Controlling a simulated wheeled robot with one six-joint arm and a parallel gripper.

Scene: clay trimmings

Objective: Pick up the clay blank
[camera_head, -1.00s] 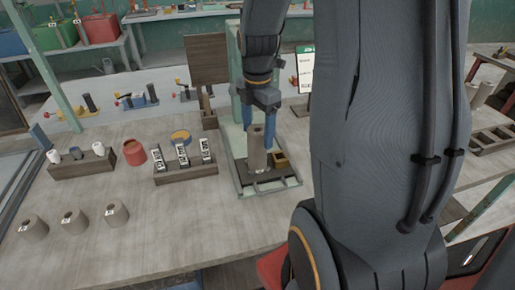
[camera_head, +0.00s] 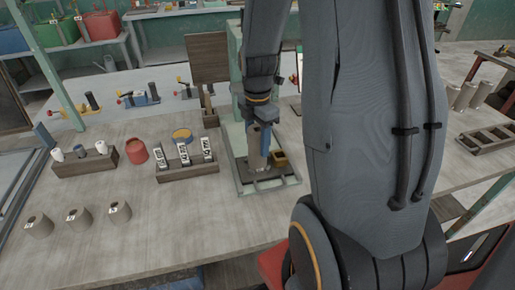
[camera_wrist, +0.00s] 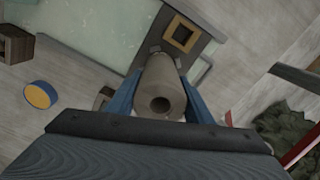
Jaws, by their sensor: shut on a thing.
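The clay blank (camera_head: 255,152) is a grey-brown hollow cylinder, standing about upright in the green-framed station on the table. My gripper (camera_head: 264,150) is shut on it, with the blue fingers on its sides. In the wrist view the blank (camera_wrist: 161,85) sits between the two blue fingers of my gripper (camera_wrist: 160,95), with its round hole facing the camera. The head view does not show clearly whether its lower end touches the station's base.
The station's tray (camera_head: 288,181) holds a small wooden square frame (camera_head: 279,158). The table's front middle is clear.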

